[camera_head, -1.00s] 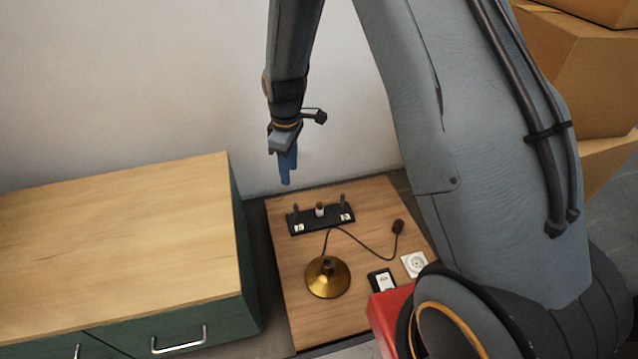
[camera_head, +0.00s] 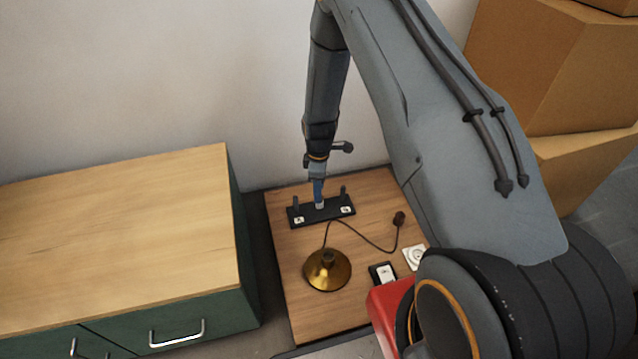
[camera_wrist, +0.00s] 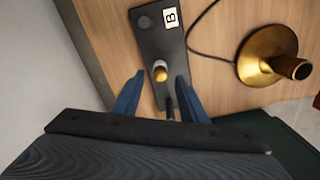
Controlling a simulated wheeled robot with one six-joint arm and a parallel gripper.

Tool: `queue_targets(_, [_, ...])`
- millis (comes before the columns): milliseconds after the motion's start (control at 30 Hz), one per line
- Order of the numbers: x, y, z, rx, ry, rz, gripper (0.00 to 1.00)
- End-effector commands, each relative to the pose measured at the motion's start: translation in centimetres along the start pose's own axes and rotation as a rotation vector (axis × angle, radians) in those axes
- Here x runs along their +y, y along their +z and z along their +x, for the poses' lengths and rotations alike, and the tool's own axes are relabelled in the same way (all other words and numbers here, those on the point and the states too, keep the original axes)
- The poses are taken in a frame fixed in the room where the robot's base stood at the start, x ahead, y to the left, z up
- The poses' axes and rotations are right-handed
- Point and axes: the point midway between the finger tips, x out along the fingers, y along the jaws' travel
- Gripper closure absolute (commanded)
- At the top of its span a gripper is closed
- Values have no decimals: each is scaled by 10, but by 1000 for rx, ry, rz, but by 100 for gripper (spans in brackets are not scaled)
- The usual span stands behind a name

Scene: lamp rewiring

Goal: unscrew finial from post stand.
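The post stand (camera_head: 334,212) is a low black base with upright dark posts at its ends and white label plates. In the wrist view, the stand (camera_wrist: 147,42) shows one label reading "B". A small gold-topped, whitish finial (camera_wrist: 160,71) stands at the stand's middle. My gripper (camera_head: 319,197) points down right over the stand's middle and mostly hides the finial in the head view. In the wrist view my gripper (camera_wrist: 161,77) is open, its two blue fingers on either side of the finial with gaps. I cannot tell whether the fingertips are level with it.
A brass lamp base (camera_head: 327,270) stands in front of the stand, with a dark cord (camera_head: 370,241) ending in a plug (camera_head: 399,218). A black device (camera_head: 382,273) and a white socket (camera_head: 414,257) lie at right. A green cabinet (camera_head: 115,235) is at left.

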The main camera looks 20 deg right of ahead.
Motion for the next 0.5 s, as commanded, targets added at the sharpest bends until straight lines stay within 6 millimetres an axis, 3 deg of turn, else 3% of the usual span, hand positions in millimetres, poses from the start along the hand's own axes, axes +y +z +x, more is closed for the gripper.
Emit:
queue_targets(167, [0, 0, 21, 0, -1, 0, 61])
queue_targets(433, [0, 0, 22, 0, 0, 0, 61])
queue_targets(500, [0, 0, 22, 0, 0, 0, 70])
